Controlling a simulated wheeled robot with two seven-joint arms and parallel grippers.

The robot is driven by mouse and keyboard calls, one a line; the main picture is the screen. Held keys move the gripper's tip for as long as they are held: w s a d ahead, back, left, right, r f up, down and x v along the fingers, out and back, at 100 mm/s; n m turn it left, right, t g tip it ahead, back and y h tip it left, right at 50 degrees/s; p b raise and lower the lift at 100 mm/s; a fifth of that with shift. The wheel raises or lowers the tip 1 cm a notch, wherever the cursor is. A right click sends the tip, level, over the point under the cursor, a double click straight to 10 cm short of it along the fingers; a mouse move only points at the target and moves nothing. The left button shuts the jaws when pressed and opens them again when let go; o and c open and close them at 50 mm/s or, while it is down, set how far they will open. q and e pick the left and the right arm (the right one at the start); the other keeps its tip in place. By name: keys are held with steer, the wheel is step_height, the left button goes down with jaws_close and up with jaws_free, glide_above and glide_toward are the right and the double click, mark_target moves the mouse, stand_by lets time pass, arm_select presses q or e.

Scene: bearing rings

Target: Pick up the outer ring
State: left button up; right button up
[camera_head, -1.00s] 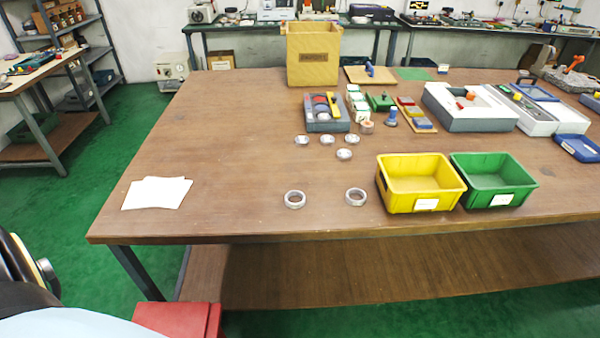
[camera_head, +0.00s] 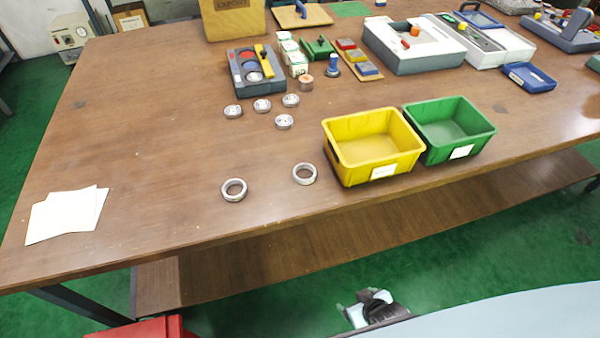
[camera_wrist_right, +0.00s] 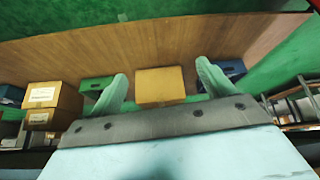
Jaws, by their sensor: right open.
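Two larger silver rings lie flat near the table's front edge in the head view: a left ring (camera_head: 234,189) and a right ring (camera_head: 304,174). I cannot tell for sure which one is the outer ring. Both are uncovered and apart. My right gripper (camera_head: 366,305) shows small at the bottom, below and right of the rings, away from the tabletop. In the wrist view its two fingers (camera_wrist_right: 162,72) are spread, with nothing held between them. No ring shows there. My left gripper is out of view.
A yellow bin (camera_head: 340,172) and a green bin (camera_head: 432,150) stand right of the rings. Several smaller rings (camera_head: 263,105) lie farther back, near a grey tray (camera_head: 240,85). White papers (camera_head: 62,216) lie at the left. Bare tabletop surrounds the rings' left side.

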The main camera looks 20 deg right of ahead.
steer(key=w+a+r+t, duration=0.2)
steer(key=w+r+t, duration=0.1)
steer(key=w+r, duration=0.65)
steer(key=t+y+b, duration=0.1)
steer(key=t+y, duration=0.1)
steer(key=t, duration=0.2)
glide_toward(307, 175)
steer(key=b+x, duration=0.1)
steer(key=x, duration=0.1)
steer(key=shift+w+a+f+b, duration=0.1)
steer(key=shift+w+b, duration=0.2)
steer(key=shift+w, duration=0.1)
steer(key=b+x, duration=0.1)
steer(key=x, duration=0.4)
steer(key=shift+w+f, duration=0.15)
steer(key=shift+w+a+f, duration=0.15)
steer(key=shift+w, duration=0.25)
steer(key=c, duration=1.1)
